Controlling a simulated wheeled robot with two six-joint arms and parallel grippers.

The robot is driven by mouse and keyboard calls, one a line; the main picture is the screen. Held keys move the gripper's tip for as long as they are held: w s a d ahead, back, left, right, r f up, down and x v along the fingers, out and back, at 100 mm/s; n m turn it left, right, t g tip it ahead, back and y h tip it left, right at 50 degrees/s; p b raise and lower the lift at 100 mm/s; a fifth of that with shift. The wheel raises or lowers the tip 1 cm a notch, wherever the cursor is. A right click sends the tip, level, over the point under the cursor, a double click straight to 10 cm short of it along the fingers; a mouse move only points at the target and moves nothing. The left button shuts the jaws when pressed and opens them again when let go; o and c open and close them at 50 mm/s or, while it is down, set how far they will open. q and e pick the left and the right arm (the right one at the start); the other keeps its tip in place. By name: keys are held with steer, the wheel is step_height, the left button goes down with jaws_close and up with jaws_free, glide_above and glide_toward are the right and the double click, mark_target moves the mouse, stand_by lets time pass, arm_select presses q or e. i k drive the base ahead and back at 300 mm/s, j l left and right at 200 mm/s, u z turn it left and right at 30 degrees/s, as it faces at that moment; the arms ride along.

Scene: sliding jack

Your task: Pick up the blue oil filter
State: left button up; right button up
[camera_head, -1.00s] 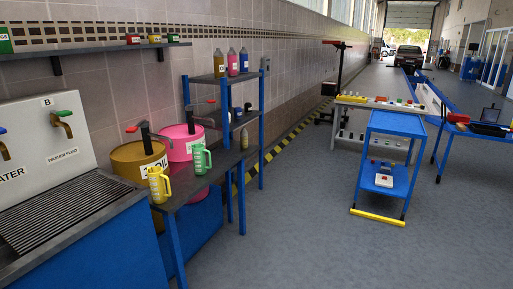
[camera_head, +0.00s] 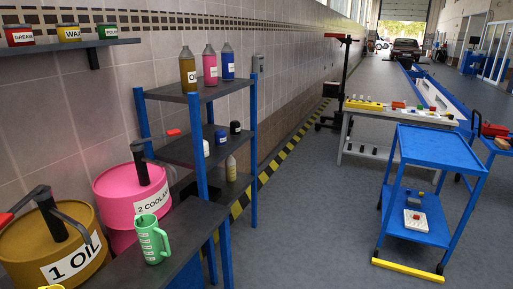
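A small blue cylinder (camera_head: 221,137), which looks like the blue oil filter, stands on the middle level of the blue-legged shelf rack (camera_head: 172,148). A black cylinder (camera_head: 235,128) stands just behind it, and a white one (camera_head: 206,148) in front, partly hidden by a rack post. Neither of my grippers shows in the view.
Bottles, one of them blue (camera_head: 228,61), stand on the rack's top. A green jug (camera_head: 152,238), a pink coolant drum (camera_head: 133,190) and a brown oil drum (camera_head: 52,245) are near left. A blue cart (camera_head: 436,147) stands right. The floor (camera_head: 310,220) between is clear.

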mark_target(220, 136)
steer(key=i+u, duration=0.15)
steer(key=i, duration=1.05)
steer(key=i+l+u, duration=0.15)
steer(key=u, duration=0.6)
steer(key=i+l+u, duration=0.15)
steer(key=l, duration=0.25)
steer(key=i+l+u, duration=0.15)
steer(key=l, duration=0.25)
steer(key=i+l+u, duration=0.1)
steer(key=l, duration=0.35)
steer(key=i+l+u, duration=0.15)
steer(key=l, duration=0.3)
steer(key=i+l+u, duration=0.15)
steer(key=l, duration=0.3)
steer(key=k, duration=0.05)
